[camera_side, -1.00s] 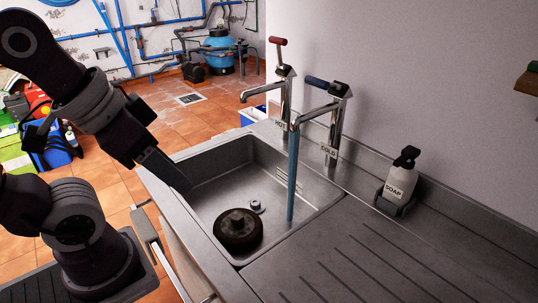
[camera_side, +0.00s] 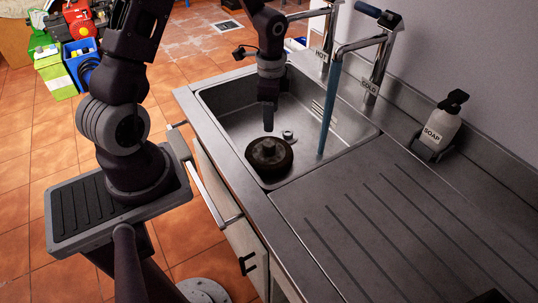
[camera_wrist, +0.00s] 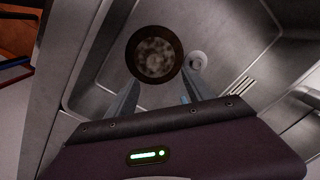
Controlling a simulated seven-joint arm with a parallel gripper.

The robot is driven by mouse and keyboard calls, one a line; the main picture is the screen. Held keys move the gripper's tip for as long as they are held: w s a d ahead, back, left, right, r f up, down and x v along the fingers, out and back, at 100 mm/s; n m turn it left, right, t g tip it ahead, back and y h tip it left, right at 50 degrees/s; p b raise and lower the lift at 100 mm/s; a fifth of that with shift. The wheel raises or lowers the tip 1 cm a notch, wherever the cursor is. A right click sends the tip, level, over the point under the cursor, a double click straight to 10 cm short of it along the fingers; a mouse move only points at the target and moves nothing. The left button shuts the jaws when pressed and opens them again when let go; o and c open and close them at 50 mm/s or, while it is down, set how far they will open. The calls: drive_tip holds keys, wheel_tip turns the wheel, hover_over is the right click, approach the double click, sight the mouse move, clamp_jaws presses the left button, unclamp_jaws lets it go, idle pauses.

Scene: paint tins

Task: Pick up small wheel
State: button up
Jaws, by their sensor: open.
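A dark, thick round wheel (camera_side: 269,157) with a raised hub lies flat on the floor of the metal sink (camera_side: 228,108). The wheel also shows in the wrist view (camera_wrist: 153,55), just beyond my fingers. My gripper (camera_side: 268,124) points down into the sink, above and close to the wheel. In the wrist view my gripper (camera_wrist: 160,86) has its two fingers apart with nothing between them. A small pale metal round piece (camera_wrist: 197,61) sits on the sink floor beside the wheel; I cannot tell if it is the drain.
A bluish stream (camera_side: 330,105) falls from the cold tap (camera_side: 375,50) into the sink's right side. The hot tap (camera_side: 325,30) stands behind. A soap bottle (camera_side: 440,127) stands at the right. The ridged draining board (camera_side: 400,220) is clear.

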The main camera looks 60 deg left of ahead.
sight(269, 142)
drive_tip(key=shift+m+h, duration=0.3)
drive_tip(key=shift+m, duration=0.1)
drive_tip(key=f, duration=1.1)
drive_tip(key=shift+s+f, duration=0.15)
drive_tip(key=shift+s, duration=0.15)
clamp_jaws()
